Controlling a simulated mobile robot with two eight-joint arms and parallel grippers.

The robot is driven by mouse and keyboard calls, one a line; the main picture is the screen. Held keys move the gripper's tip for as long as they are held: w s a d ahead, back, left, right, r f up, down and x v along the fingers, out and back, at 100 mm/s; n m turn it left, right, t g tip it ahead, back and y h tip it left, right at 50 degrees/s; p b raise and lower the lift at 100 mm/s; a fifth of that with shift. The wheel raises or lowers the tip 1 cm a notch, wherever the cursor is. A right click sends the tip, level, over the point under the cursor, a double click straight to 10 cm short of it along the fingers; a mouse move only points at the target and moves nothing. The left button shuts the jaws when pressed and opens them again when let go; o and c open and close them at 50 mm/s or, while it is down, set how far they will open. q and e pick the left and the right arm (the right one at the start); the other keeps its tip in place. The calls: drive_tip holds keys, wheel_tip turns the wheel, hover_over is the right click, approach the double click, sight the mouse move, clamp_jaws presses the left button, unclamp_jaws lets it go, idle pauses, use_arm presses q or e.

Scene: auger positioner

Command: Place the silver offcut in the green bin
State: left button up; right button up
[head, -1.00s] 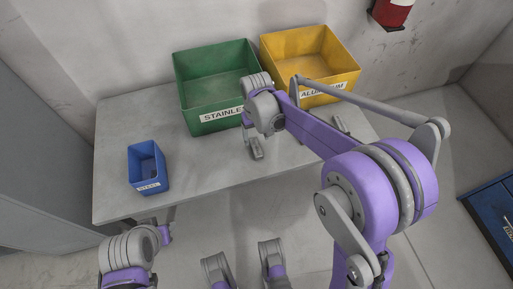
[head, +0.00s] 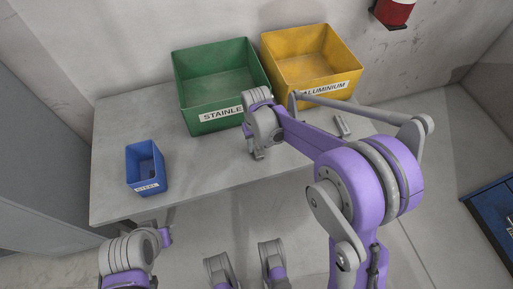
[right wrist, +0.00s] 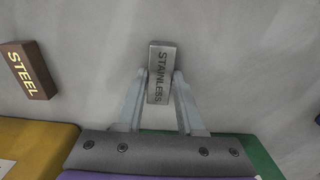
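The silver offcut (right wrist: 160,76), a block marked STAINLESS, is between the fingertips of my right gripper (right wrist: 161,84) in the right wrist view. The fingers are shut on its two long sides. I cannot tell whether it touches the table. In the head view my right gripper (head: 257,152) is over the table's front part, in front of the green bin (head: 222,118); the wrist hides the offcut there. The green bin bears a partly covered STAINLESS label, and its edge shows at lower right in the right wrist view (right wrist: 262,158).
A yellow bin (head: 325,92) marked ALUMINIUM stands right of the green bin. A small blue bin (head: 147,168) marked STEEL stands at the table's left.

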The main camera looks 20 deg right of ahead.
clamp_jaws()
